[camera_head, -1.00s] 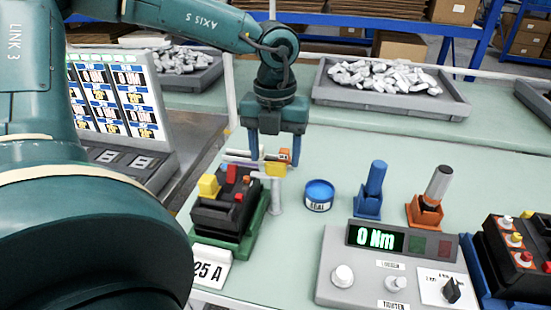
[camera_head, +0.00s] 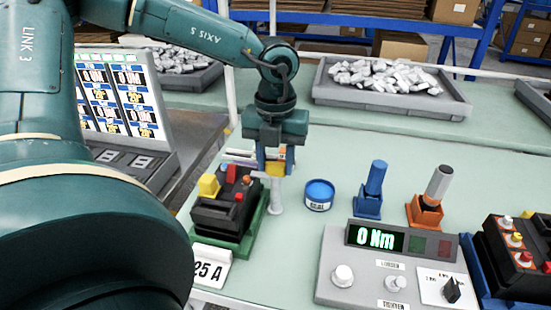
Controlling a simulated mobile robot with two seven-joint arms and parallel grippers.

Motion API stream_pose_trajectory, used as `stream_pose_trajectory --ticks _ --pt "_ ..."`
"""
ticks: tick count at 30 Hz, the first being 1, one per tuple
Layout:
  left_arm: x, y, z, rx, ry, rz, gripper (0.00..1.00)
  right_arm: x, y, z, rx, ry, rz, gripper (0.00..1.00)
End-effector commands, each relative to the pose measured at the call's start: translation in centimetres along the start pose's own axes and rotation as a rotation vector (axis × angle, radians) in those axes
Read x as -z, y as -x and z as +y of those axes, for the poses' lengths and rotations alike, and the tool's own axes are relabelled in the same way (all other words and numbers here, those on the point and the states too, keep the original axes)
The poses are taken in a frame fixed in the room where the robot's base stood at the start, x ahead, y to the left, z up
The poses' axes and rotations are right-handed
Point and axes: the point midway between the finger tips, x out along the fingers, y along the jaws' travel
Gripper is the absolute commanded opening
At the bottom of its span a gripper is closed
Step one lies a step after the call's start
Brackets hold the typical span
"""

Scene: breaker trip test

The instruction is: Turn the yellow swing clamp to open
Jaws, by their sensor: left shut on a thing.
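The yellow swing clamp (camera_head: 275,169) sits at the top of a grey post, beside a black breaker (camera_head: 225,207) in a green holder (camera_head: 251,240). My left gripper (camera_head: 275,163) points down from above and is shut on the yellow clamp, with one blue finger on each side of it. The fingers partly cover the clamp. A second yellow block (camera_head: 208,185) is on the left end of the breaker. My right gripper is not in view.
A blue round tin (camera_head: 319,195), a blue tool (camera_head: 374,182) and a grey-and-orange tool (camera_head: 437,187) stand to the right. A torque console (camera_head: 390,265) reads 0 Nm in front. A tray of grey parts (camera_head: 390,88) lies behind. The mat behind the tin is clear.

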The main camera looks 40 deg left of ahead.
Motion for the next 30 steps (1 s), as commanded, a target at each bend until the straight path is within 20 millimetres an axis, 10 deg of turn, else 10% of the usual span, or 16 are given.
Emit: stream_pose_trajectory --ticks 30 --pt "-0.1 -0.2 0.0 -0.001 -0.526 -0.004 0.15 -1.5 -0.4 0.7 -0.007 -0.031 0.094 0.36"
